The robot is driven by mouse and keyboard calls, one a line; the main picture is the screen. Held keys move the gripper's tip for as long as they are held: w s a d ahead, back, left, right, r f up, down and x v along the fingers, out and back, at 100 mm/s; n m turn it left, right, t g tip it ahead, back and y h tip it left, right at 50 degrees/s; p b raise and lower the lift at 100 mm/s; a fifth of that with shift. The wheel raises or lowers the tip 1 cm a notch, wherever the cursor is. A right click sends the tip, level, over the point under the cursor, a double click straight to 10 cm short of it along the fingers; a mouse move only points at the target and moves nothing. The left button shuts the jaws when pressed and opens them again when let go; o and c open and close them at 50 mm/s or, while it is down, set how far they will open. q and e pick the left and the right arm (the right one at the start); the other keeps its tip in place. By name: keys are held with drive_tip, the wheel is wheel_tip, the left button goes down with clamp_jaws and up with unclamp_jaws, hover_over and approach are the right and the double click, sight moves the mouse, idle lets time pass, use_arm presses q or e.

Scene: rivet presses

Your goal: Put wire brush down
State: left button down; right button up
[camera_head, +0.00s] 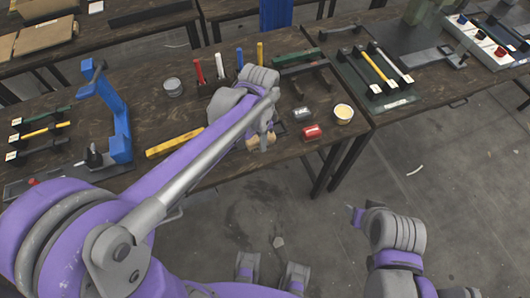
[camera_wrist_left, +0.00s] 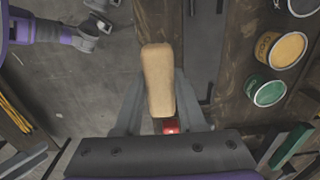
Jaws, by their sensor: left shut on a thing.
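My left gripper (camera_head: 261,141) is over the front edge of the dark wooden workbench (camera_head: 215,165) in the head view. It is shut on the wire brush, whose pale wooden body (camera_wrist_left: 158,75) stands between the two grey fingers in the left wrist view. In the head view only a small tan part of the brush (camera_head: 254,141) shows by the fingers. The bristles are not clearly visible, and I cannot tell whether the brush touches the bench. My right gripper (camera_head: 357,214) is over the floor, right of the bench; its jaws are too small to read.
A blue press (camera_head: 116,105) stands at the left.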

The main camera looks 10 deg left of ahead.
sight(261, 156)
use_arm(q)
wheel_tip(261, 156, down, 7)
drive_tip(key=shift+r, duration=0.15)
drive_tip(key=shift+b, duration=0.3)
drive_tip(key=shift+f, duration=0.25)
drive_tip(key=c, duration=0.8)
unclamp_jaws()
drive_tip(key=shift+r, duration=0.1)
drive_tip(key=shift+o, duration=0.2)
